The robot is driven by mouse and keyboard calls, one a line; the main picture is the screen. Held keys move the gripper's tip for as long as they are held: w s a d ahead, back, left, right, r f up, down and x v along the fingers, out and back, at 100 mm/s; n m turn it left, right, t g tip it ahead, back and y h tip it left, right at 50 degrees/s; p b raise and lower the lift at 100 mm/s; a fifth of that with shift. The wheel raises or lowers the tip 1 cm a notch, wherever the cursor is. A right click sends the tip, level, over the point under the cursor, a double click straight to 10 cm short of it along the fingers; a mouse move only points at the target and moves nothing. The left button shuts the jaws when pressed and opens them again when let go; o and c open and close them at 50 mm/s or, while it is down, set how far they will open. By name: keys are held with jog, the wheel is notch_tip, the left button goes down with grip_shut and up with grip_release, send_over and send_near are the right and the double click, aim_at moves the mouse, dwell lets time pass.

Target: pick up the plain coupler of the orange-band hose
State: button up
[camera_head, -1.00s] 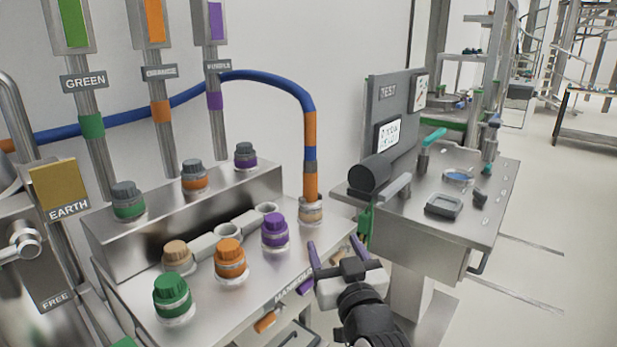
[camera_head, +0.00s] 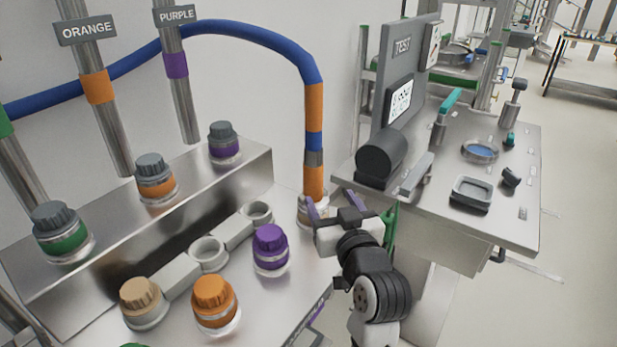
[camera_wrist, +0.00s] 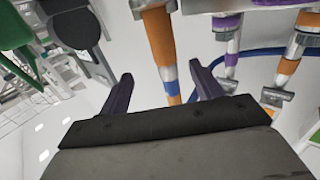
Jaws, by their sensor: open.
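The orange-band hose (camera_head: 313,105) is blue with orange bands. Its near end hangs straight down at the right end of the manifold, with a grey ring (camera_head: 314,158) between a blue part and a lower orange part. This lower end (camera_head: 314,182) sits in a pale, clear-rimmed fitting (camera_head: 305,216). I cannot tell which part is the plain coupler. My gripper (camera_head: 332,203) is open and empty, low beside this end; its left finger overlaps the fitting in the head view. In the wrist view the hose end (camera_wrist: 160,38) shows ahead, between the fingers (camera_wrist: 164,88), apart from them.
Green (camera_head: 62,232), orange (camera_head: 155,180) and purple (camera_head: 224,143) capped ports stand on the raised step. Beige (camera_head: 141,302), orange (camera_head: 214,302) and purple (camera_head: 270,249) caps stand in front. The test bench (camera_head: 520,150) is close on the right, with a dark cylinder (camera_head: 381,158) at its edge.

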aim_at(318, 178)
jog(key=p+x, duration=0.1)
jog(key=x, duration=0.6)
jog(key=shift+w+a+p, duration=0.15)
jog(key=shift+w+p, duration=0.2)
jog(key=shift+p, duration=0.05)
jog(key=w, duration=0.1)
jog(key=w+a+p, duration=0.1)
jog(key=w, duration=0.1)
jog(key=w+a+r+p, duration=0.1)
jog(key=shift+w, duration=0.25)
jog(key=shift+w+f, duration=0.1)
jog(key=shift+w, duration=0.2)
jog(key=shift+c, duration=0.5)
